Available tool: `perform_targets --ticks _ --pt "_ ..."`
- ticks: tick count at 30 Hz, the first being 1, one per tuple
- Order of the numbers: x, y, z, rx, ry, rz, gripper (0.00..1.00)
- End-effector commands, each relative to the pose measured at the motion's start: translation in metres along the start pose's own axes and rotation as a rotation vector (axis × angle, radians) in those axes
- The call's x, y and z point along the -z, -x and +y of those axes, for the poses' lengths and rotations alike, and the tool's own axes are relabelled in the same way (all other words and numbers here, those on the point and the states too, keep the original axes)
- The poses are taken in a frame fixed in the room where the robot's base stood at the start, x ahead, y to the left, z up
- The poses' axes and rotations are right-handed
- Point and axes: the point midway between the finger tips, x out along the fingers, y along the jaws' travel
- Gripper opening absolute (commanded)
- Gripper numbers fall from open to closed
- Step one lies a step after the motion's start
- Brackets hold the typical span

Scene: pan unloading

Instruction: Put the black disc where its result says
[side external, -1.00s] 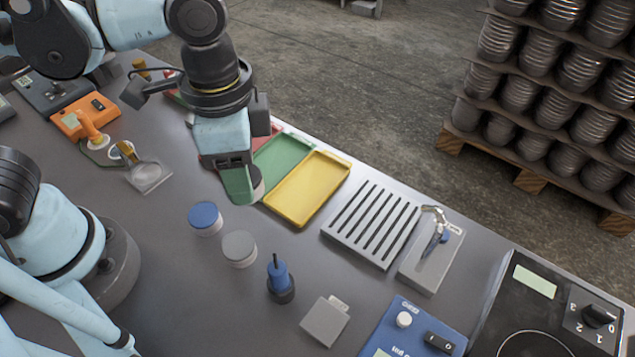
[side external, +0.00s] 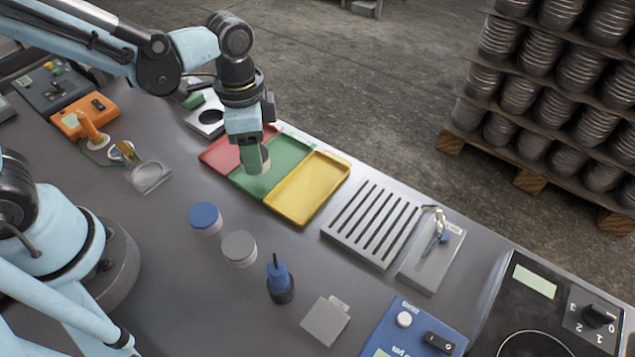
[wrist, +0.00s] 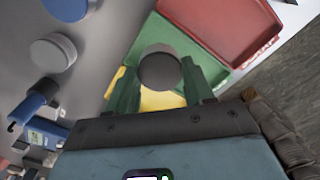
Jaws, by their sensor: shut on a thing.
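My gripper (side external: 253,158) is shut on the black disc, a short round piece with a dark face and pale side (wrist: 159,68). The disc is held between the green fingers in the wrist view; in the side view its pale side (side external: 265,160) shows past the fingers. Gripper and disc appear over the green tray (side external: 288,153), but the height above it is hard to tell. The red tray (side external: 214,155) lies left of the green one, the yellow tray (side external: 309,187) right of it. All three look empty where visible. The wrist view shows the red tray (wrist: 215,25) beyond the disc.
A blue-topped disc (side external: 205,217) and a grey-topped disc (side external: 239,248) stand on the table in front of the trays. A blue-handled tool (side external: 279,278) stands nearby. A slotted grey rack (side external: 372,222) is right of the yellow tray. An orange box (side external: 86,116) is at left.

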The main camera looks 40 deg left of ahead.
Motion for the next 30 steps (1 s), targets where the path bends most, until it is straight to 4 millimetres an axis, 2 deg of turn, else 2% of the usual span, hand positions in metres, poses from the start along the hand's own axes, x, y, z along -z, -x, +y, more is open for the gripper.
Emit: perform_targets --ticks 7,21,22,27,30 --pt "0.0 -0.025 0.0 0.0 0.0 0.0 0.17" --pt "0.0 -0.032 0.001 0.0 0.0 0.0 0.17" --pt "0.0 -0.032 0.001 0.0 0.0 0.0 0.54" --pt "0.0 -0.032 0.001 0.0 0.0 0.0 0.77" --pt "0.0 -0.032 0.001 0.0 0.0 0.0 0.77"
